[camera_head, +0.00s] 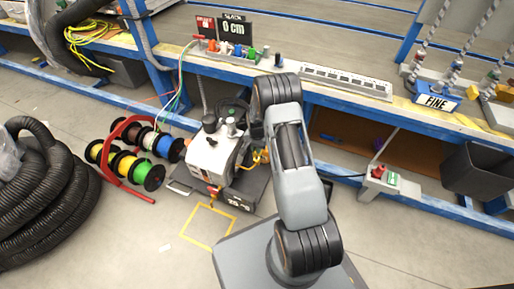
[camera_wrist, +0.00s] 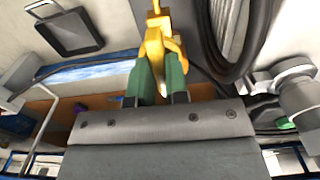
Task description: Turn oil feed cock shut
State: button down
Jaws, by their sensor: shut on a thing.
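The oil feed cock appears as a yellow handle (camera_wrist: 155,34) at the top middle of the wrist view. My gripper (camera_wrist: 159,66) has green fingers, one on each side of the yellow handle, and is shut on it. In the head view a small yellow part (camera_head: 262,157) shows at the right side of the white machine (camera_head: 208,158), beside my arm. My arm hides the gripper there. The handle's exact angle is hard to tell.
The machine stands on a dark base (camera_head: 243,190) below the workbench (camera_head: 345,110). Cable spools on a red rack (camera_head: 135,165) and black hoses (camera_head: 45,195) are to the left. A red-and-green switch box (camera_head: 382,177) is to the right. Floor in front is mostly clear.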

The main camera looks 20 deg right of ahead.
jog(key=m+p, duration=0.1)
jog(key=m, duration=0.7)
jog(key=shift+m+p, duration=0.4)
jog(key=m, duration=0.4)
jog(key=shift+m+p, duration=0.4)
jog(key=shift+m, duration=2)
jog(key=c, duration=1.1)
grip_release()
notch_tip(320, 180, up, 14)
jog(key=p, duration=0.4)
jog(key=shift+p, duration=0.4)
jog(key=shift+f, duration=0.1)
